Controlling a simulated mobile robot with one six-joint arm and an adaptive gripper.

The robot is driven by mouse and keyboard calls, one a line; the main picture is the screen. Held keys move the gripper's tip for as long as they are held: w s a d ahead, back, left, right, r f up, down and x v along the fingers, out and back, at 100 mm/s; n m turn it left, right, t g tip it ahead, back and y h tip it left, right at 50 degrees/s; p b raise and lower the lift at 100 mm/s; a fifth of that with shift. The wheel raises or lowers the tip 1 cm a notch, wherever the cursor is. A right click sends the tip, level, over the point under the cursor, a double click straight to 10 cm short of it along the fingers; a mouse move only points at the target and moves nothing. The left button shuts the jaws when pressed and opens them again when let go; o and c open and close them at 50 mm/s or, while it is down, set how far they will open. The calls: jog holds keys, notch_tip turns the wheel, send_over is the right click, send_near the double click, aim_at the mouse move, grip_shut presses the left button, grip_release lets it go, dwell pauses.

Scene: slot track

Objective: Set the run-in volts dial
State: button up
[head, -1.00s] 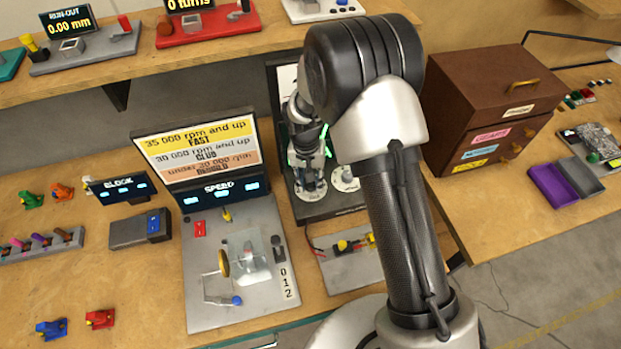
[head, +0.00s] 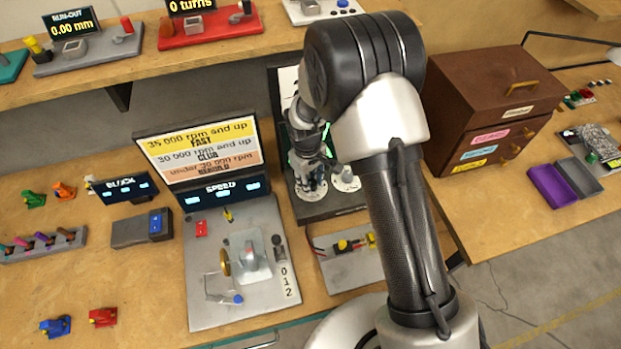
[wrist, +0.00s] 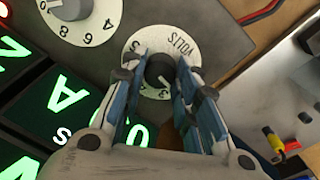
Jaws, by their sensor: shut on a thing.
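The volts dial (wrist: 135,50) is a round white disc with the printed word VOLTS and a dark knob (wrist: 160,69) at its centre. In the wrist view my gripper (wrist: 158,72) has its blue-padded fingers on both sides of this knob and is shut on it. In the head view my gripper (head: 311,186) is down at the left dial of the dark panel (head: 337,209), mostly hiding that dial. The knob's pointer setting cannot be read. A second dial (wrist: 83,22) with numbers sits beside it, also in the head view (head: 345,179).
Large green lit characters (wrist: 68,97) show on a dark display beside the volts dial, partly covered by my gripper. A grey speed rig (head: 208,310) stands left of the panel, a small wired board (head: 345,270) in front, and a brown drawer cabinet (head: 480,90) to the right.

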jog(key=shift+n, duration=0.6)
jog(key=o, duration=1.1)
jog(key=shift+c, duration=0.2)
jog(key=shift+r, duration=0.1)
notch_tip(320, 180, up, 12)
jog(key=shift+s+a, duration=0.25)
jog(key=shift+s, duration=0.05)
